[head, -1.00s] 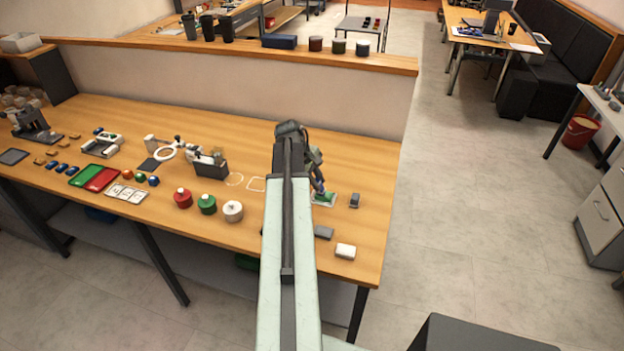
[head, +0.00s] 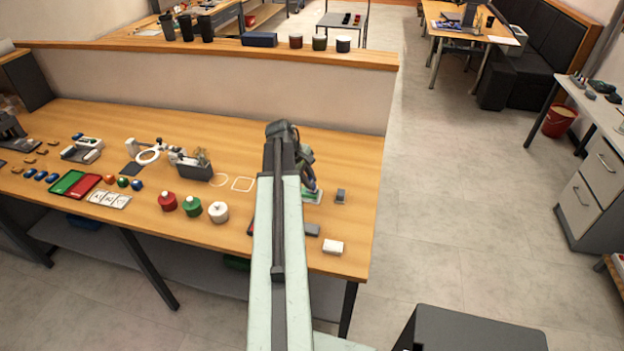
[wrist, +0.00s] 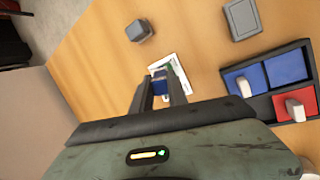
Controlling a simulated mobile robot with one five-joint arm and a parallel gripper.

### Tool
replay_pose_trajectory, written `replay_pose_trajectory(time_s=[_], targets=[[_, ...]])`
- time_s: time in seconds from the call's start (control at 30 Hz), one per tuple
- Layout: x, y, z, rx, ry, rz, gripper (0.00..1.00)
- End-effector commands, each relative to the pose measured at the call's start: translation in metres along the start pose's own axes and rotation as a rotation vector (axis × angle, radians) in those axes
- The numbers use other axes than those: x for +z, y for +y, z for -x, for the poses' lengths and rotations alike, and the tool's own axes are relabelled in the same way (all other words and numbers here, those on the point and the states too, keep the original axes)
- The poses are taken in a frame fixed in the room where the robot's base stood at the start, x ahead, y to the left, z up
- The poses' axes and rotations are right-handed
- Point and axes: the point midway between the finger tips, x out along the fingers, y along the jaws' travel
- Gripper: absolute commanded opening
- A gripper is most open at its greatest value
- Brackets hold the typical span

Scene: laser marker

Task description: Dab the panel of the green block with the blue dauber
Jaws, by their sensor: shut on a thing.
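My gripper (wrist: 160,79) is shut on the blue dauber (wrist: 160,87), whose blue part shows between the fingers in the wrist view. The green block (wrist: 170,68) lies just beyond the fingertips on a white-edged plate (wrist: 182,73), mostly hidden by the fingers and dauber. In the head view, the green block (head: 311,197) sits near the table's right side, and my gripper (head: 311,186) is over it. I cannot tell whether the dauber touches the panel.
A dark tray (wrist: 257,96) with blue and red pads lies right in the wrist view; a white-handled dauber (wrist: 295,110) stands on the red pad. A small grey block (head: 341,196) and a white block (head: 333,247) are nearby. Three lidded jars (head: 193,206) stand left of my arm.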

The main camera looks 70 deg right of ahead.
Motion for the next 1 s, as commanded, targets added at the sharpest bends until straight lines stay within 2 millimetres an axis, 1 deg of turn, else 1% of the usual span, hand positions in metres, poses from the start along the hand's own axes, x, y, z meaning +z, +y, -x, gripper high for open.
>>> replay_pose_trajectory(time_s=[0.1,0.2,0.47,0.8,1.0], targets=[[-0.013,-0.003,0.003,0.0,0.0,0.003,0.0],[-0.021,-0.005,0.006,0.0,0.0,0.002,0.0],[-0.026,-0.006,0.007,0.001,0.0,0.001,0.0],[-0.055,-0.013,0.015,0.0,0.0,0.002,0.0],[-0.056,-0.014,0.015,0.0,0.0,0.001,0.0]])
